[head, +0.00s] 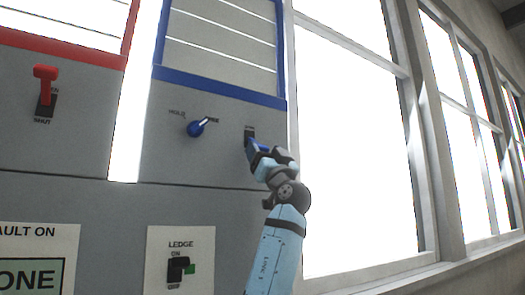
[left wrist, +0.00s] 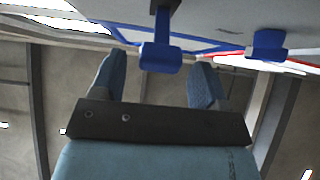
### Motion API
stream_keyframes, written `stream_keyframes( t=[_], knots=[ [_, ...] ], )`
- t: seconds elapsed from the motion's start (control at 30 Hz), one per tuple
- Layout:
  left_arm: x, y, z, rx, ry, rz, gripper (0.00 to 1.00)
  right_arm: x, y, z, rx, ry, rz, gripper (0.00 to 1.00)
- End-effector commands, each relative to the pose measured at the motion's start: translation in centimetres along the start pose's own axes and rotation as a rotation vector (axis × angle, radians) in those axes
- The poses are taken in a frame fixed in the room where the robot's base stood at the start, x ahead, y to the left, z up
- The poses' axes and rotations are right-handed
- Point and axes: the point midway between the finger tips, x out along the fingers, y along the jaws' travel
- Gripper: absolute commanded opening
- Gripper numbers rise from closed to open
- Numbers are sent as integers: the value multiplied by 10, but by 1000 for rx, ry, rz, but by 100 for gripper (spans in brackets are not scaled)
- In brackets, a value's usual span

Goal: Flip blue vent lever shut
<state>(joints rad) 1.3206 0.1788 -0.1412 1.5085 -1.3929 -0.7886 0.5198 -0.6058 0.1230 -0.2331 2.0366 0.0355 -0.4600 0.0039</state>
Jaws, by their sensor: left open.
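The blue vent lever (head: 251,145) sits on the grey panel below the blue-framed vent, at the lower right. Its blue handle hangs low from a dark slot plate, partly hidden by my gripper. In the left wrist view the lever's wide blue handle (left wrist: 158,57) lies between my two fingertips, with a gap visible on each side. My left gripper (head: 262,158) is open at the lever, and its spread fingers show in the left wrist view (left wrist: 160,75). The label below the lever is hidden. My right gripper is not in view.
A blue knob (head: 198,127) marked HOLD and FREE is left of the lever, and shows in the left wrist view (left wrist: 269,44). A red lever (head: 46,80) points up on the left panel. A black LEDGE switch (head: 177,269) is below. Bright windows (head: 355,150) stand right.

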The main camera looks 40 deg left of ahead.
Motion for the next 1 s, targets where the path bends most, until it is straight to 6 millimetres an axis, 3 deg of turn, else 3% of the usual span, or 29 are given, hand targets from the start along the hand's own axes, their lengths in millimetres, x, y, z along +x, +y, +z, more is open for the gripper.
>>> stream_keyframes(
  t=[0.3,0.5,0.7,1.0],
  knots=[
    [-76,1,2,-1,0,3,68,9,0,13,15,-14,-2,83],
    [-107,0,2,1,0,2,68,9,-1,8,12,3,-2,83],
    [-118,0,1,1,0,1,68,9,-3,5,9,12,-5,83],
    [-119,0,1,1,1,1,68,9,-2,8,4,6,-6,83]
  ],
)
